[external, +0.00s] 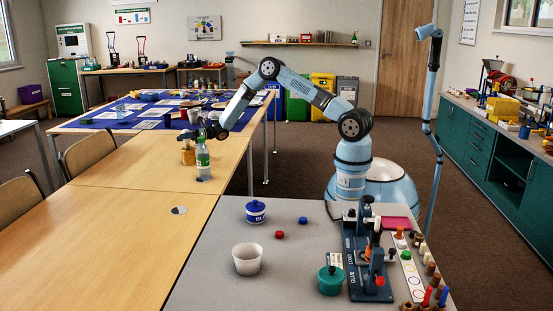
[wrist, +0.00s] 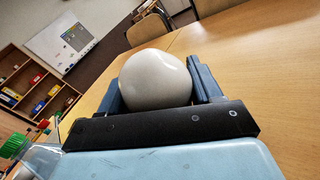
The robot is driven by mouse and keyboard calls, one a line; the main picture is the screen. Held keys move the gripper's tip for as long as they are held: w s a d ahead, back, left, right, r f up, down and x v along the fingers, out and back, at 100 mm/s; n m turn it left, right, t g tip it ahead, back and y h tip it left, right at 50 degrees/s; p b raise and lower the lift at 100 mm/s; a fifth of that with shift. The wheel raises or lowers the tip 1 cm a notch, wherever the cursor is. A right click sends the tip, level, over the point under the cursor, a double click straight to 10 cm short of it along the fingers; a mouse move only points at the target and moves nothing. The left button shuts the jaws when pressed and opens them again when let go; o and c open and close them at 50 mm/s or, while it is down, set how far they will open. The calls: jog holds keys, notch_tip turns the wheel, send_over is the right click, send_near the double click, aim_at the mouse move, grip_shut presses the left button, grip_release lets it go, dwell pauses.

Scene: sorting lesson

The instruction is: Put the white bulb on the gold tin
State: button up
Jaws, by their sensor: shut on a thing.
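My gripper (wrist: 157,82) is shut on the white bulb (wrist: 155,78), a smooth round white thing that sits between the two blue-grey fingers in the wrist view. In the external view my gripper (external: 212,131) is above the far part of the wooden table, and the bulb cannot be made out there. A small gold-brown container (external: 188,154), which may be the gold tin, stands on that table just below and left of my gripper. It is too small to be sure of. No gold tin shows in the wrist view.
The near wooden tabletop (external: 140,215) is mostly bare. A blue-covered table (external: 105,120) with many items lies behind. Chairs (external: 88,153) line the left side.

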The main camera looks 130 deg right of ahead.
jog(key=o, duration=0.8)
jog(key=shift+f, duration=0.1)
